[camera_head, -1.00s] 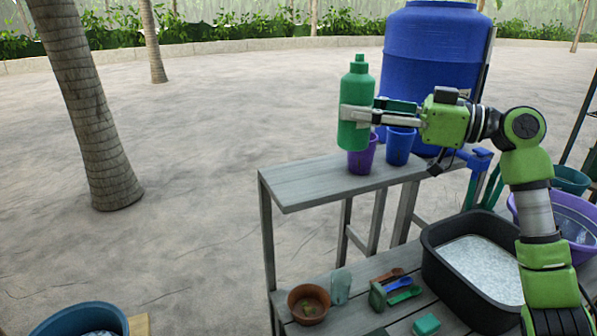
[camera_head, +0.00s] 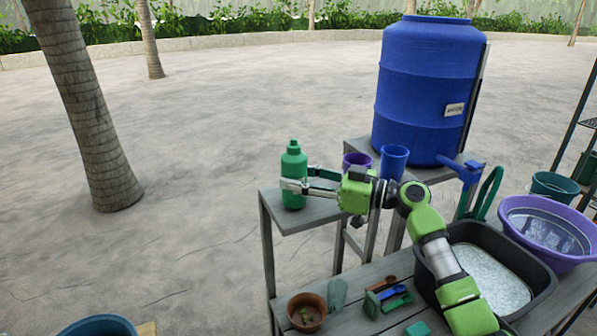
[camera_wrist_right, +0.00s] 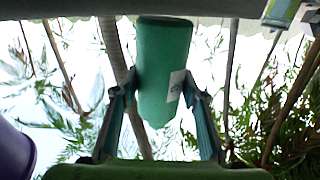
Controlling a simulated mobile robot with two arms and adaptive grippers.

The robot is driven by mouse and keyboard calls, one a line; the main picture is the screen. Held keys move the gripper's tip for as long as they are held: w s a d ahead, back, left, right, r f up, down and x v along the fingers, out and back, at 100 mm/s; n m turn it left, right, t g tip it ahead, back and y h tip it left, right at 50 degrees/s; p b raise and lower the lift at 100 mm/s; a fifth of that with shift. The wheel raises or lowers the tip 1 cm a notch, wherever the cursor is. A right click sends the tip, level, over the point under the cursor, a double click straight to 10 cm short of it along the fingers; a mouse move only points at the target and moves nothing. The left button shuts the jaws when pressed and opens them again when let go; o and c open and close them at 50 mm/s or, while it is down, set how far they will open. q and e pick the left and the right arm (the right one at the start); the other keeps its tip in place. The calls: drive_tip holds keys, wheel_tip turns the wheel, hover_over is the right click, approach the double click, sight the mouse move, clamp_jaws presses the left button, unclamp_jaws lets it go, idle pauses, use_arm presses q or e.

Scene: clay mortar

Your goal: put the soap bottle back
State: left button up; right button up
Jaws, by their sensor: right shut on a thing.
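The green soap bottle (camera_head: 294,178) is upright at the left end of the raised grey shelf (camera_head: 325,212), its base at or just over the boards; I cannot tell if it touches. My right gripper (camera_head: 298,184) reaches in from the right and is shut around the bottle's body. In the right wrist view the bottle (camera_wrist_right: 165,65) appears upside down between the two fingers (camera_wrist_right: 160,88), with a pale label on its side. My left gripper is not in view.
A purple cup (camera_head: 356,161) and a blue cup (camera_head: 394,162) stand behind my right gripper, near the big blue barrel (camera_head: 425,90).

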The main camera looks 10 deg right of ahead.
drive_tip(key=shift+d+f, duration=0.1)
drive_tip(key=shift+f, duration=0.1)
drive_tip(key=shift+f+b, duration=0.2)
drive_tip(key=shift+b, duration=0.15)
drive_tip(key=o, duration=1.4)
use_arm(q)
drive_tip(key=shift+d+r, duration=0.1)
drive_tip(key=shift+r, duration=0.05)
use_arm(e)
drive_tip(key=shift+s, duration=0.1)
drive_tip(key=shift+r+p, duration=0.2)
drive_tip(key=shift+p, duration=0.2)
use_arm(q)
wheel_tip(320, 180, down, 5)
drive_tip(key=b, duration=0.6)
use_arm(e)
drive_tip(key=v, duration=1.2)
